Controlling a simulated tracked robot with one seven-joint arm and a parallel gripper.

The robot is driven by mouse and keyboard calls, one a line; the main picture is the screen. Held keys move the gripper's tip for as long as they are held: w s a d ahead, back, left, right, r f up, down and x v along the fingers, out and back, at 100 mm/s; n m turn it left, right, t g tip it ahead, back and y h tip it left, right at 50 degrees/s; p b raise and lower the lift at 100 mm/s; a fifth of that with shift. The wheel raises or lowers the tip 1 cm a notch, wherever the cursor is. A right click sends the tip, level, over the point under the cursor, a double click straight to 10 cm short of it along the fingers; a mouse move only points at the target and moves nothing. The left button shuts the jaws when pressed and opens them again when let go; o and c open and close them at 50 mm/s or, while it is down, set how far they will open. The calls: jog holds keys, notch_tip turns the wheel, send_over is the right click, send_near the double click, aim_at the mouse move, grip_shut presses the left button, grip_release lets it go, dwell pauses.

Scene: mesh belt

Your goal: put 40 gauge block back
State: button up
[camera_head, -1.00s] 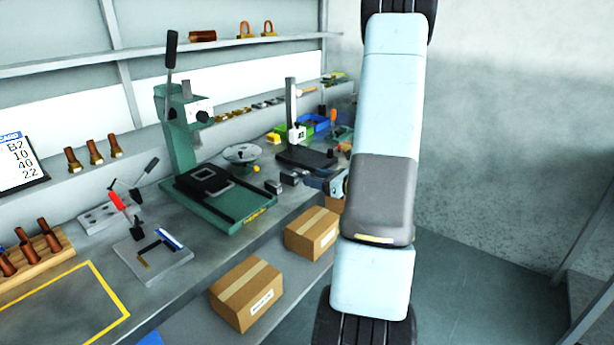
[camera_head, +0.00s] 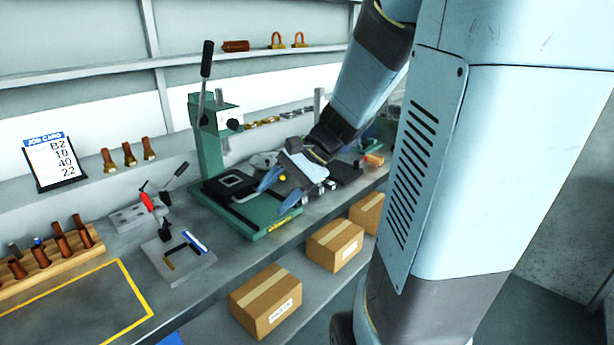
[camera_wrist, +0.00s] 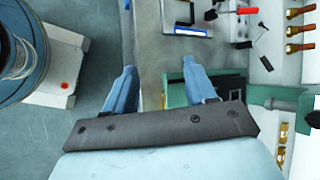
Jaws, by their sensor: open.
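My gripper (camera_head: 273,183) is open, its two blue fingers apart, over the front part of the green press (camera_head: 262,232). It also shows in the wrist view (camera_wrist: 157,74), with nothing visible between the fingers. I cannot make out a block marked 40 in any view. A job card (camera_head: 57,165) at the left lists B2, 10, 40 and 22. A grey fixture plate (camera_head: 192,266) with a blue-and-white bar (camera_head: 195,242) lies left of the press; the bar also shows in the wrist view (camera_wrist: 188,31).
A red-handled clamp (camera_head: 148,201) stands behind the fixture plate. A wooden rack (camera_head: 60,262) of brown-handled tools and a yellow outline (camera_head: 136,288) are at the left. Cardboard boxes (camera_head: 266,300) sit on the lower shelf. The press lever (camera_head: 206,62) rises high.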

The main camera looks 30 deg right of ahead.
jog(key=s+d+r+n+t+h, duration=0.1)
jog(key=s+r+n+t+h, duration=0.2)
jog(key=s+r+n+h, duration=0.5)
jog(key=s+n, duration=0.2)
jog(key=n, duration=0.1)
jog(key=shift+d+r, duration=0.15)
jog(key=shift+d, duration=0.15)
dwell(0.8)
